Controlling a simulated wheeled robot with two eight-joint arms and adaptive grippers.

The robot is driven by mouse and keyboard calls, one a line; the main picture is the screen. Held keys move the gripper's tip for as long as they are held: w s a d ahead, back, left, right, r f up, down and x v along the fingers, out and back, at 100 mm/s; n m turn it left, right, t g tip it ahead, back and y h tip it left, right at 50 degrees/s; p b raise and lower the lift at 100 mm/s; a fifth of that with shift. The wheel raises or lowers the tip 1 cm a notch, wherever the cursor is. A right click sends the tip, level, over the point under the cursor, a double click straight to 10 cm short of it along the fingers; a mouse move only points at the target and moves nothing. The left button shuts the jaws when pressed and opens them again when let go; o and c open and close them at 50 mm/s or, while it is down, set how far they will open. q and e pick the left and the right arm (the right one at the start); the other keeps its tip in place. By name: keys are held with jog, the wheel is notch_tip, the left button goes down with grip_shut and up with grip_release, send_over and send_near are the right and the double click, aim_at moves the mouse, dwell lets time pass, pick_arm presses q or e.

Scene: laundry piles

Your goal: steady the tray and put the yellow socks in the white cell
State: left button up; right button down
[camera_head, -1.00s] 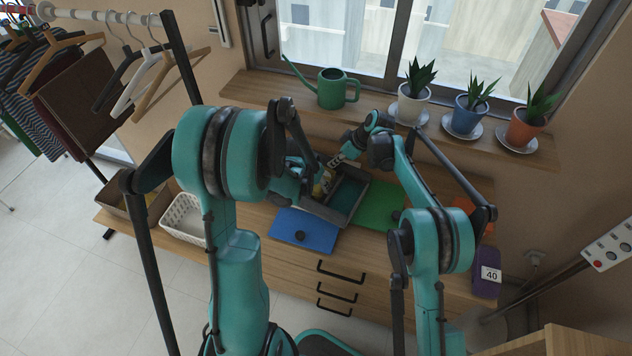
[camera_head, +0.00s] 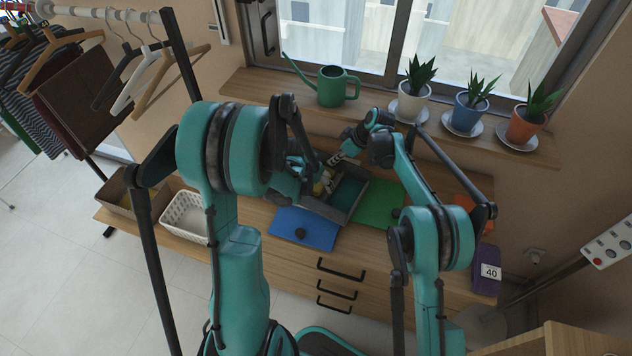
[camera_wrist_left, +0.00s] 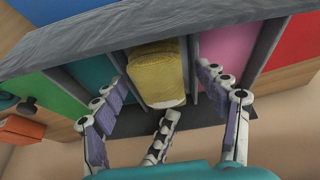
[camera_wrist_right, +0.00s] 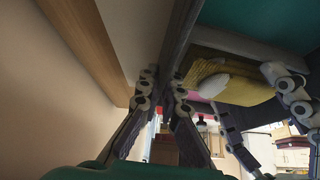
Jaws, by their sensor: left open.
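The yellow socks (camera_wrist_left: 158,72), with a pale end patch, lie between dividers of the grey tray (camera_wrist_left: 120,28), between a teal cell (camera_wrist_left: 88,70) and a pink cell (camera_wrist_left: 228,50). They cover the floor of their cell, so its colour is hidden. My left gripper (camera_wrist_left: 165,105) is open, its fingers apart on either side of the socks. In the head view my left gripper (camera_head: 316,184) is over the tray, partly hidden by my arm. My right gripper (camera_wrist_right: 162,92) is closed on the tray's wall; the socks (camera_wrist_right: 225,80) show beside it.
A blue lid (camera_head: 303,230) and a green lid (camera_head: 378,203) lie beside the tray. A white basket (camera_head: 186,217) stands at left. A purple item marked 40 (camera_head: 486,259) lies at right. Potted plants and a green watering can (camera_head: 331,88) stand on the sill behind.

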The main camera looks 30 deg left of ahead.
pick_arm(q)
jog(key=shift+r, duration=0.1)
jog(key=shift+r, duration=2.9)
pick_arm(e)
jog(key=c, duration=1.6)
grip_release()
jog(key=shift+c, duration=0.2)
